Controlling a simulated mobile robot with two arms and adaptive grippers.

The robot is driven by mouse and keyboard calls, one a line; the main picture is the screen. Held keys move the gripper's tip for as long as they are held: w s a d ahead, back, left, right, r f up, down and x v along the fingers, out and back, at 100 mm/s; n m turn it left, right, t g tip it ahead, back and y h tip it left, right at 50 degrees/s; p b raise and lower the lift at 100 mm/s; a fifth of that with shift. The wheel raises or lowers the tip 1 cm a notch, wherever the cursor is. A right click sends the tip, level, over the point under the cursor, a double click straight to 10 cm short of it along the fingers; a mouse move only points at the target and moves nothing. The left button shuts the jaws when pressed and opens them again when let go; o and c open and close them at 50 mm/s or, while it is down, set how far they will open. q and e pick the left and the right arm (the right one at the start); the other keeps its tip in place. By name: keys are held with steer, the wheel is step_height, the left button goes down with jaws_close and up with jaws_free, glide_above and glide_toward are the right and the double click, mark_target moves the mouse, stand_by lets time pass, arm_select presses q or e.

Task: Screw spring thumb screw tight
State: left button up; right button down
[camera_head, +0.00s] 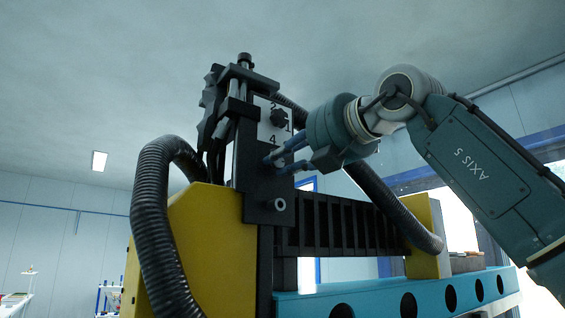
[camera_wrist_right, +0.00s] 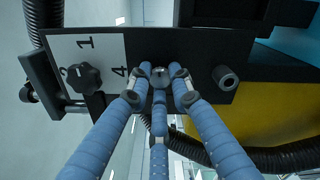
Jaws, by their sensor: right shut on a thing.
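The spring thumb screw (camera_wrist_right: 159,73) shows in the right wrist view as a small round grey head on the black panel (camera_wrist_right: 200,50). My right gripper (camera_wrist_right: 159,92) has its blue fingers closed around this head, with fingertips close to the panel face. In the head view my right gripper (camera_head: 272,163) reaches the panel (camera_head: 262,185) from the right, and its fingers hide the screw head. How deep the screw sits cannot be seen. My left gripper is in neither view.
A white plate with numbers (camera_head: 268,115) carries a black knob (camera_wrist_right: 84,76) beside the gripped screw. A hollow round peg (camera_head: 280,204) sticks out below the fingers. Ribbed black hoses (camera_head: 150,215) flank the yellow housing (camera_head: 215,240). A blue beam (camera_head: 380,297) runs below.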

steer(key=shift+d+r+m, duration=0.1)
steer(key=shift+r+m, duration=0.1)
steer(key=shift+m, duration=0.1)
steer(key=c, duration=1.6)
jaws_free()
steer(key=shift+o, duration=0.2)
steer(key=shift+d+f, duration=0.1)
steer(key=v, duration=1.2)
